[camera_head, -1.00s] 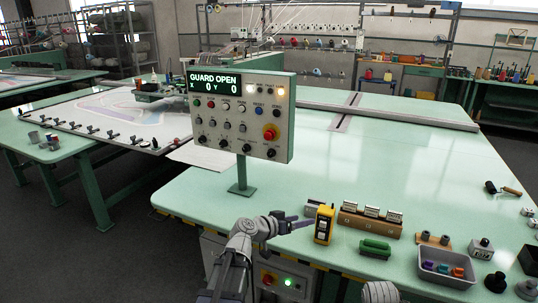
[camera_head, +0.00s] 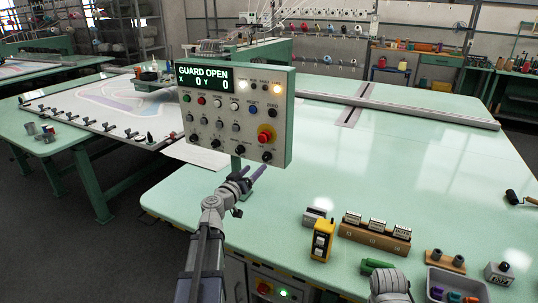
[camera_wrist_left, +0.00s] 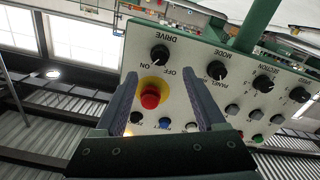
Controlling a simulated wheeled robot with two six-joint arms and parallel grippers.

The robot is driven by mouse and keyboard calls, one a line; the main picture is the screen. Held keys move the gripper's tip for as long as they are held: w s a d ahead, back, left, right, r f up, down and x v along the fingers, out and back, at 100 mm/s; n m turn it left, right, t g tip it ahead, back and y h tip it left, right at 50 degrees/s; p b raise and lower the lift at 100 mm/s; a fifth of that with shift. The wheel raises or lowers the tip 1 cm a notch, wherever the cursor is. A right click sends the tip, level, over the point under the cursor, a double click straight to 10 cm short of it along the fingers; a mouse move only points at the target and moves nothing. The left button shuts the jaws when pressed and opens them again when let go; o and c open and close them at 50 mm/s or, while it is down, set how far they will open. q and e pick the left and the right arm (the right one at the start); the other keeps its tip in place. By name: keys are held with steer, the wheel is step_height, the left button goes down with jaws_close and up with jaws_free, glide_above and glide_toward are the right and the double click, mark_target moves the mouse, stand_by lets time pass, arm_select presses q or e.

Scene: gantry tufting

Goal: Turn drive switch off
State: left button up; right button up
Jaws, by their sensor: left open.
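The drive switch is a black knob (camera_head: 267,156) at the lower right corner of the control panel (camera_head: 181,112), below the red emergency button. In the left wrist view the panel is upside down, and the drive knob (camera_wrist_left: 160,53) has DRIVE, ON and OFF lettering around it. Its pointer is too small to read surely. My left gripper (camera_head: 249,174) is open and empty, just below the panel's lower edge in the head view. In the left wrist view its fingers (camera_wrist_left: 160,80) reach toward the panel, with the red button between them and the knob just beyond the tips.
The red emergency button (camera_head: 266,134) on its yellow ring sits close to the knob. The panel's display reads GUARD OPEN. A yellow handheld unit (camera_head: 322,241), a wooden block rack (camera_head: 374,236) and a grey bin (camera_head: 457,286) stand on the green table (camera_head: 400,150), whose middle is clear.

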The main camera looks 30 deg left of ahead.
mark_target(265, 158)
arm_select(q)
steer(key=w, duration=0.8)
steer(key=shift+r, duration=0.1)
jaws_close()
stand_by(0.7)
